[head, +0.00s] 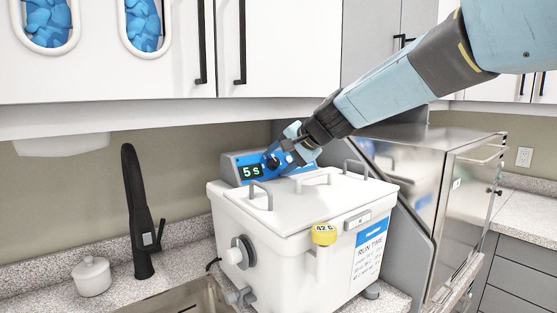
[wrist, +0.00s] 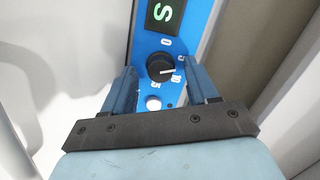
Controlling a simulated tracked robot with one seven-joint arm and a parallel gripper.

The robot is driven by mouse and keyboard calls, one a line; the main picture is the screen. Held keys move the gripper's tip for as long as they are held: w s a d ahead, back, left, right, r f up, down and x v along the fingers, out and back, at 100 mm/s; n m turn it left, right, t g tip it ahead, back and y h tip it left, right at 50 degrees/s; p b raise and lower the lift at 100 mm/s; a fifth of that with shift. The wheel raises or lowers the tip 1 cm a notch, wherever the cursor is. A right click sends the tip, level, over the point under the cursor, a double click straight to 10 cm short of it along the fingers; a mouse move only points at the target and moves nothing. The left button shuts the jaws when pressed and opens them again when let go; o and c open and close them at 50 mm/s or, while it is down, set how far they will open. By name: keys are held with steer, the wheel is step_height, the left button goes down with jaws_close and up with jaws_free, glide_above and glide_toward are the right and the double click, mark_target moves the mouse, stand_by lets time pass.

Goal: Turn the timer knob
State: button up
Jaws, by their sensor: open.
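The timer knob (wrist: 160,66) is a black round dial with a white pointer line, on a blue control panel (wrist: 150,45). In the wrist view the pointer points right, close to a mark too small to read surely. My gripper (wrist: 161,72) is open, with one finger on each side of the knob; whether they touch it I cannot tell. In the head view the knob (head: 271,163) is partly hidden by my gripper (head: 287,152). The display (head: 251,171) beside it reads 5 s in green. In the wrist view only part of the display (wrist: 164,14) shows.
A white button (wrist: 153,103) sits below the knob, between the fingers. The panel stands behind a white lidded bath (head: 310,235) with raised lid handles and a yellow 42 C tag (head: 324,234). A steel cabinet (head: 430,190) is at right, a black faucet (head: 140,210) at left.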

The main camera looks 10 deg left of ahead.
steer(key=c, duration=1)
steer(key=shift+n, duration=0.7)
steer(key=shift+c, duration=0.2)
steer(key=o, duration=1)
steer(key=shift+o, duration=0.2)
steer(key=v, duration=1.3)
steer(key=shift+s+d+r, duration=0.15)
steer(key=shift+r, duration=0.2)
